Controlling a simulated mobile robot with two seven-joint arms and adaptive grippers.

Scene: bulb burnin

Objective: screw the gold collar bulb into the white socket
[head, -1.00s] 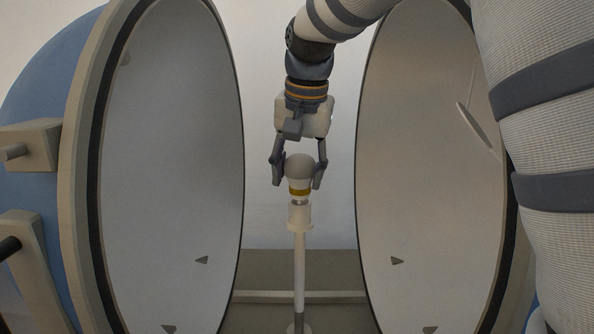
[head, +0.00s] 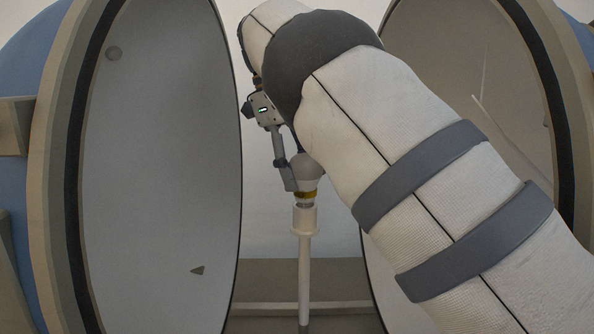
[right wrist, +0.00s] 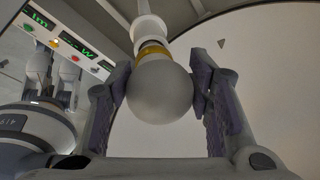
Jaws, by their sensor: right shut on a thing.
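The bulb (head: 306,172) with the gold collar (head: 305,194) stands upright, globe up, over the white socket (head: 304,217) on a thin white post. A little of its metal base shows between collar and socket; how deep it sits I cannot tell. My right gripper (head: 300,180) comes down from above and is shut on the bulb's globe; my arm hides its far finger. In the right wrist view the globe (right wrist: 160,90) sits between both finger pads, with the gold collar and white socket (right wrist: 150,28) beyond it. My left gripper is in neither view.
A large round pale hemisphere with a dark rim (head: 160,170) stands at the left of the post, another (head: 480,70) at the right behind my arm. A panel with green displays and coloured buttons (right wrist: 70,45) shows in the right wrist view.

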